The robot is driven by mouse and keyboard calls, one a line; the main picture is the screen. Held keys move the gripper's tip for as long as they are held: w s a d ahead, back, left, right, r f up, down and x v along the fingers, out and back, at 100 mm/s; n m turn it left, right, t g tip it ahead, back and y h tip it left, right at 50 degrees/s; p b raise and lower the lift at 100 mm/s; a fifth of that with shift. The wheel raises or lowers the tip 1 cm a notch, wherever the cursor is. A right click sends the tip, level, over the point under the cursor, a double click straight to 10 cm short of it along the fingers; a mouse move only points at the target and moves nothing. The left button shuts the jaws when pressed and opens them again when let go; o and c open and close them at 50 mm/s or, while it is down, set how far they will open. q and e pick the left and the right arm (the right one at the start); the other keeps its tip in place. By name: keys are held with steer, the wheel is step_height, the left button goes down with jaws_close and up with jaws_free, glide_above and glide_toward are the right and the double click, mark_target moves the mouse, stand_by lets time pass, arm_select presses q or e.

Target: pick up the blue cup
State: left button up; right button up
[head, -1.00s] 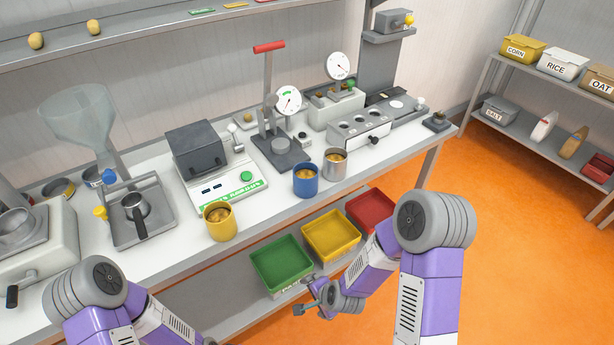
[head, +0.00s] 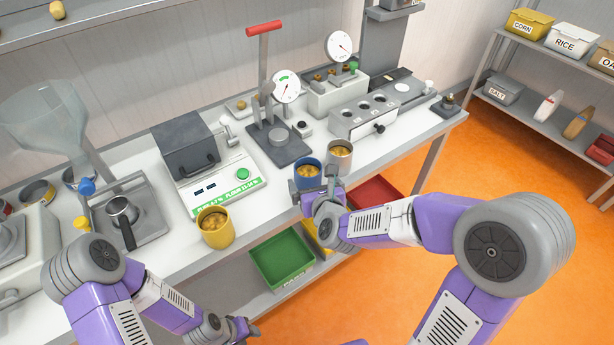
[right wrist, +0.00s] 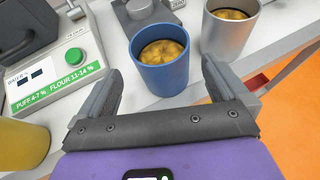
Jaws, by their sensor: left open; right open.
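The blue cup (head: 307,172) stands upright on the white bench near its front edge, with golden-brown contents. In the right wrist view the blue cup (right wrist: 161,62) is ahead of the open jaws, roughly between the lines of the two fingers. My right gripper (head: 312,192) is open at the front of the cup; its fingers also show in the right wrist view (right wrist: 160,85). Whether a finger touches the cup I cannot tell. In the head view the gripper hides the cup's lower part. My left gripper (head: 240,328) is open and empty, low in front of the bench.
A grey metal cup (head: 340,156) stands close to the right of the blue cup. A yellow cup (head: 215,228) stands to the left, near the edge. A scale device (head: 215,170) and a lever press (head: 280,145) stand behind. Green tray (head: 282,258) sits on the lower shelf.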

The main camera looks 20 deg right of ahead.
mark_target(305, 167)
steer(key=x, duration=0.6)
steer(key=shift+w+r, duration=0.1)
steer(key=c, duration=1.1)
